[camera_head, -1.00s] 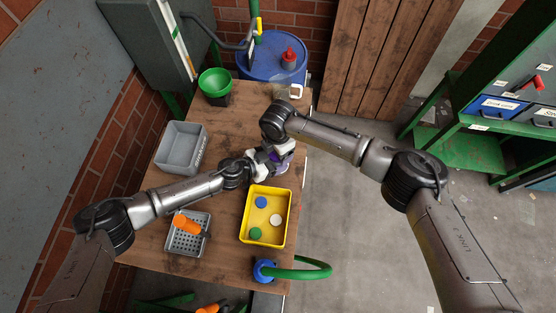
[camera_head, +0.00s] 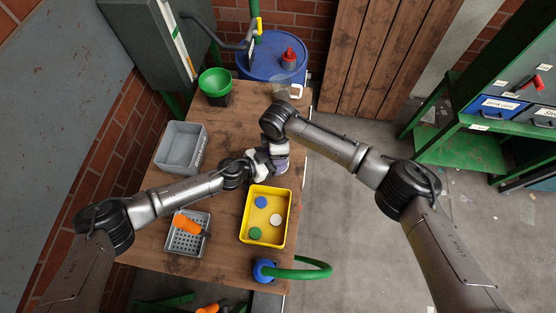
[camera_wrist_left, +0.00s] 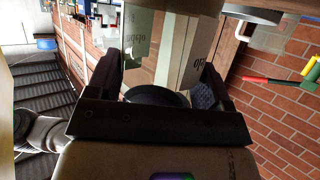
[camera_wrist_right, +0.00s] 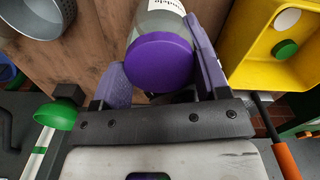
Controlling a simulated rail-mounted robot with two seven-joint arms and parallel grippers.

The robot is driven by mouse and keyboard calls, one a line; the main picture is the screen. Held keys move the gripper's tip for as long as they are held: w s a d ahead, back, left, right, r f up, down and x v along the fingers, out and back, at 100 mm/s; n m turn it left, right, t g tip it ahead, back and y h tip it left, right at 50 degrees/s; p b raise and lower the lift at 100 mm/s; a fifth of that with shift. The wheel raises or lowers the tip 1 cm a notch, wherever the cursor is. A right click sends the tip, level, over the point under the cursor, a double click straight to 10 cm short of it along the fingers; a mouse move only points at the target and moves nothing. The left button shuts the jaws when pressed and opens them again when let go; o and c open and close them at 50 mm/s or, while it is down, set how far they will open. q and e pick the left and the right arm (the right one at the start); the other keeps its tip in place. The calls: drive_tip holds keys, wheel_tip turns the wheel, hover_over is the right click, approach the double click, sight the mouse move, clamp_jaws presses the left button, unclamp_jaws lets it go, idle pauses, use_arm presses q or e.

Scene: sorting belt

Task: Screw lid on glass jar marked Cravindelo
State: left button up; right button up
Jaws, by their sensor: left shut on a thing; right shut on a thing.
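A clear glass jar (camera_wrist_right: 160,20) with a white label ending in "ndelo" shows in the right wrist view. Its purple lid (camera_wrist_right: 160,62) sits at the jar's near end; I cannot tell how tight it is. My right gripper (camera_wrist_right: 162,75) has its fingers shut on either side of the lid. In the left wrist view the jar's glass and label (camera_wrist_left: 183,50) show beyond a dark round end in shade. My left gripper (camera_wrist_left: 157,85) is shut on the jar. In the head view both grippers meet at the jar (camera_head: 282,166), beside the table's right edge, partly hiding it.
A yellow tray (camera_head: 287,222) with blue, white and green discs lies close in front. A grey bin (camera_head: 165,162), a mesh basket (camera_head: 178,250) with an orange-handled tool and a green pot (camera_head: 214,82) stand on the wooden table (camera_head: 225,140).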

drive_tip(key=shift+m, duration=0.4)
drive_tip(key=o, duration=1)
drive_tip(key=shift+a, duration=0.1)
drive_tip(key=shift+r, duration=0.1)
wheel_tip(320, 180, up, 4)
drive_tip(key=shift+r, duration=0.2)
